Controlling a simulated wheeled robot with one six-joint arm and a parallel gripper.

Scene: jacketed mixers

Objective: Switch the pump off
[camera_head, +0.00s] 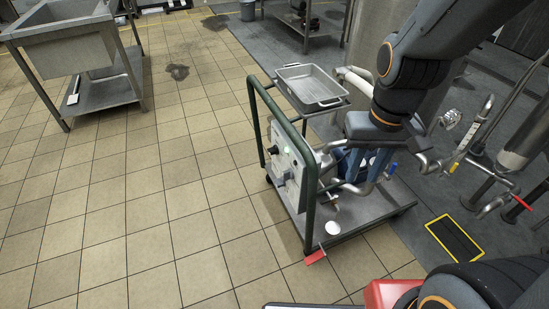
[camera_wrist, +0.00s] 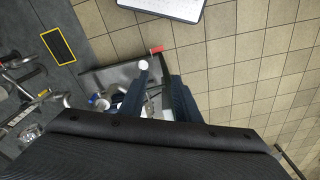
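The pump cart (camera_head: 340,225) stands right of centre in the head view, with a green tubular handle frame (camera_head: 310,200). A pale control box (camera_head: 290,165) is fixed inside this frame. It carries a small green light (camera_head: 286,149) and several small controls, too small to tell apart. Steel pipes (camera_head: 350,186) sit on the cart behind the box; the pump body is largely hidden by my arm. My gripper (camera_head: 363,176) points down over the cart, to the right of the box and apart from it. In the wrist view its two fingers (camera_wrist: 155,78) are apart and empty.
A metal tray (camera_head: 311,84) sits atop the cart. A red tag or pedal (camera_head: 315,257) is at its front corner. Pipes with a red-handled valve (camera_head: 522,202) stand right. A steel sink table (camera_head: 75,50) is at upper left. The tiled floor left of the cart is free.

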